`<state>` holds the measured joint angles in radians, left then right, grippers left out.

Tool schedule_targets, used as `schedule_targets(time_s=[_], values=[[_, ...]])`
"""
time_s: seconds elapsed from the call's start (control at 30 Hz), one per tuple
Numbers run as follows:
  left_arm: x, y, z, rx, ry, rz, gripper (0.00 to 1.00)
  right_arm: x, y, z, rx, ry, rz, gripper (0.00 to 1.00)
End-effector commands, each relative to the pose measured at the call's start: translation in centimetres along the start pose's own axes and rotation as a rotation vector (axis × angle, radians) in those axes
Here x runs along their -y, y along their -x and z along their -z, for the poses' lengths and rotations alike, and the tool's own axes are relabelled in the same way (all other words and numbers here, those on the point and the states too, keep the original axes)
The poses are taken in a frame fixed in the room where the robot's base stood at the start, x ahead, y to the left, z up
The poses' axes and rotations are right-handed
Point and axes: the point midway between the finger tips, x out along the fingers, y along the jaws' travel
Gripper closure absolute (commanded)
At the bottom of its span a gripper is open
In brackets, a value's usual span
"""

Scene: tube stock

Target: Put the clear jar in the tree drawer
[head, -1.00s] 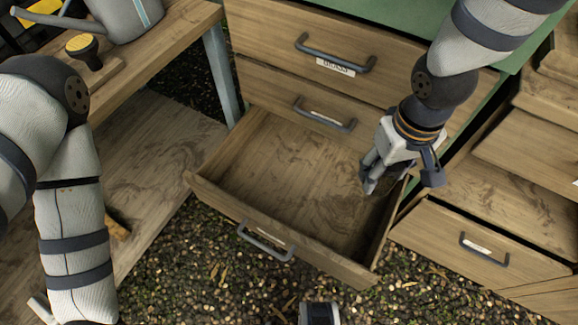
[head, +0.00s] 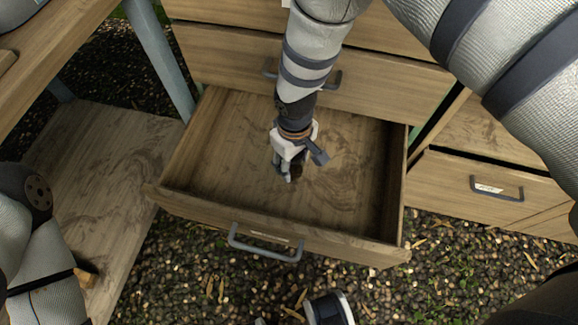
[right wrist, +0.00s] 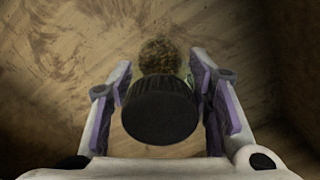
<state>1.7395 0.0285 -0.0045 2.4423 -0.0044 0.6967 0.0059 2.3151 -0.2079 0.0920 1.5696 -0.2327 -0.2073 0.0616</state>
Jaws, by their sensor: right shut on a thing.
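My right gripper (head: 290,172) reaches down inside the open drawer (head: 275,233), over the middle of its wooden floor. It is shut on the jar, which shows in the right wrist view as a round black lid (right wrist: 160,115) with a brownish-green, speckled body (right wrist: 160,56) beyond it. The purple-padded fingers stand on both sides of the lid. In the head view the jar is mostly hidden by the gripper. I cannot tell whether the jar touches the drawer floor. The drawer's label is too small to read. My left gripper is out of view.
The drawer floor around the gripper is bare. A closed drawer (head: 210,55) sits above the open one. Another closed drawer (head: 450,185) is at the right. A wooden bench with a lower shelf (head: 100,170) stands at the left. Gravel (head: 440,270) covers the ground in front.

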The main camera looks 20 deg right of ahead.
Motion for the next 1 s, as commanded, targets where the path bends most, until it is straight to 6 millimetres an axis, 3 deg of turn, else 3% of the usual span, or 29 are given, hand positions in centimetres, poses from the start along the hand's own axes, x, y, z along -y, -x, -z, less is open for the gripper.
schedule_targets(time_s=[0.1, 0.23, 0.63, 0.67, 0.7, 0.73, 1.0], values=[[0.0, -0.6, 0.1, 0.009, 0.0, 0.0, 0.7, 0.4, -1.7, 1.0, 0.001, 0.0, 0.001, 0.89], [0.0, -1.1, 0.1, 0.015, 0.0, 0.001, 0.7, 0.3, -3.9, 0.8, 0.002, -0.001, 0.0, 0.89], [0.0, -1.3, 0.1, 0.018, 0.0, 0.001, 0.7, 0.3, -4.5, 0.9, 0.0, 0.0, -0.001, 0.89], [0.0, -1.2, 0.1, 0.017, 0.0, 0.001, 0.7, 0.3, -4.4, 0.9, 0.0, 0.0, -0.001, 0.48], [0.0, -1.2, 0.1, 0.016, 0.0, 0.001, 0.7, 0.3, -4.4, 0.9, 0.0, 0.0, -0.001, 0.39], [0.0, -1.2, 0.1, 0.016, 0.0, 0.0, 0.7, 0.2, -4.3, 0.9, 0.0, 0.0, -0.001, 0.35], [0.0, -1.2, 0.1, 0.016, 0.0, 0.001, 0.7, 0.2, -4.3, 0.9, -0.001, 0.0, -0.001, 0.35]])
